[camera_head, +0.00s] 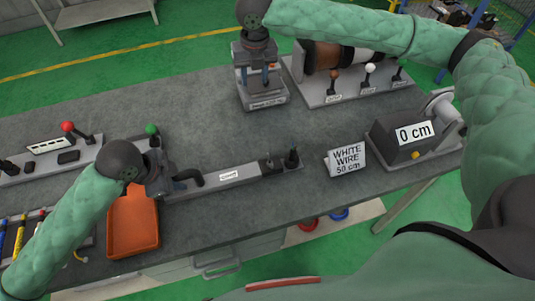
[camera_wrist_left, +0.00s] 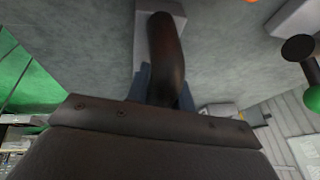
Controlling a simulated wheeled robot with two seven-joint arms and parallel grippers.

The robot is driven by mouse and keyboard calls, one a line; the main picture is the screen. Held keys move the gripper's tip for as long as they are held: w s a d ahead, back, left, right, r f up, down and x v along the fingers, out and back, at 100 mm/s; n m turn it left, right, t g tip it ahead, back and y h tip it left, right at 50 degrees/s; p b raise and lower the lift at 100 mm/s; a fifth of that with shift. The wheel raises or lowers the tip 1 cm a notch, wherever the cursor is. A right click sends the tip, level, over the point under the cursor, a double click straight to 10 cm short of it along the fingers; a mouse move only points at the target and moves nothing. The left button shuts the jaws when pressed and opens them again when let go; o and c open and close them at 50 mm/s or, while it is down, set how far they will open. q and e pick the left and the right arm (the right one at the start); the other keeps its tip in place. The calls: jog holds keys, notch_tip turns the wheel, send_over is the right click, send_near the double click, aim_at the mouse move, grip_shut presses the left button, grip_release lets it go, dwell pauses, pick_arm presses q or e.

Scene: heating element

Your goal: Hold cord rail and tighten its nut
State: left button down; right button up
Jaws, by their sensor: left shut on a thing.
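The cord rail (camera_head: 215,183) is a long grey bar with a white label, lying on the table's front part. A dark curved handle (camera_head: 189,176) rises near its left end. My left gripper (camera_head: 168,186) is at that handle; in the left wrist view the dark handle (camera_wrist_left: 165,55) stands between its blue fingers, and it is shut on it. Small dark upright parts (camera_head: 291,158) stand at the rail's right end; I cannot tell which is the nut. My right gripper (camera_head: 258,78) points down over a grey labelled block (camera_head: 264,101) at the back; its finger gap is unclear.
An orange tray (camera_head: 133,222) lies left of the rail. A "WHITE WIRE 50 cm" sign (camera_head: 346,159) and a "0 cm" device (camera_head: 411,137) stand to the right. A spool stand (camera_head: 340,90) is at the back. Bare table lies between the rail and the back block.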

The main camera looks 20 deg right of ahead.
aim_at(270, 162)
jog(key=s+a+f+n+g+h, duration=0.25)
jog(key=s+n+g, duration=0.25)
jog(key=s, duration=0.8)
jog(key=shift+y, duration=0.25)
jog(key=x, duration=0.8)
jog(key=a+x, duration=0.1)
jog(key=x, duration=0.3)
jog(key=shift+d+f, duration=0.1)
jog(key=shift+f, duration=0.05)
jog(key=shift+c, duration=0.5)
grip_shut()
jog(key=shift+m+y, duration=0.3)
jog(key=shift+m, duration=0.1)
jog(key=shift+d+m+y, duration=0.1)
jog(key=shift+m+y, duration=0.35)
jog(key=shift+m, duration=0.8)
jog(key=shift+d+m+y, duration=0.1)
jog(key=shift+m+y, duration=0.35)
jog(key=shift+m, duration=0.8)
